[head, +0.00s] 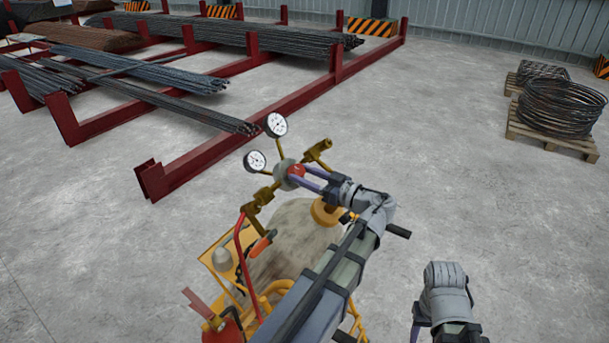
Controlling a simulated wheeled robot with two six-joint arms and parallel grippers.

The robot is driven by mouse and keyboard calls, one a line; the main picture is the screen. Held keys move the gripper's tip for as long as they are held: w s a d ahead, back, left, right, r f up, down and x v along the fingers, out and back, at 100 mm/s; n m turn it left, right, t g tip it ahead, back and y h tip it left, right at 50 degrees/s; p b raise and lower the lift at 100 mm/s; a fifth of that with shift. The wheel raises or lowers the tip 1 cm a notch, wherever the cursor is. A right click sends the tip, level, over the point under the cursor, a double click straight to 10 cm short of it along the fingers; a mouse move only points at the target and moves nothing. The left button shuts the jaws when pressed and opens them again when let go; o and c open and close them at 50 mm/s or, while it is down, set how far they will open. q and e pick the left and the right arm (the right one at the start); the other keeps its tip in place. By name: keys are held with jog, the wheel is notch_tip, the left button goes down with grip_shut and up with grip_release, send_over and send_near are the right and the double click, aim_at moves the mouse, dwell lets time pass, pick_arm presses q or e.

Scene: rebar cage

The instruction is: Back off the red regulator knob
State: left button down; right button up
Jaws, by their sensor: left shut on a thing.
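The red regulator knob (296,171) sits at the front of the regulator body, with a pressure gauge (277,125) and a second gauge (255,161) beyond it. My left gripper (303,175) reaches it from the right. Its two purple fingers are shut on the knob and partly hide it. The regulator's brass fittings (262,196) stand above a pale gas cylinder (292,240), which my left arm partly covers.
A yellow cylinder trolley (222,262) with a red hose (240,245) and a red extinguisher (222,331) stands below. A dark red rack (250,122) holds rebar at the back left. Wire coils (562,104) lie on a pallet (548,143) at right. Concrete floor between is clear.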

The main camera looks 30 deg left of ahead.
pick_arm(q)
jog(key=shift+w+n+g, duration=0.4)
jog(key=shift+n+g, duration=0.4)
jog(key=shift+n, duration=0.3)
jog(key=shift+s+n+g, duration=0.1)
jog(key=shift+n+g, duration=0.7)
jog(key=shift+n, duration=0.4)
jog(key=shift+c, duration=1.6)
grip_release()
jog(key=d, duration=0.6)
jog(key=shift+d, duration=0.95)
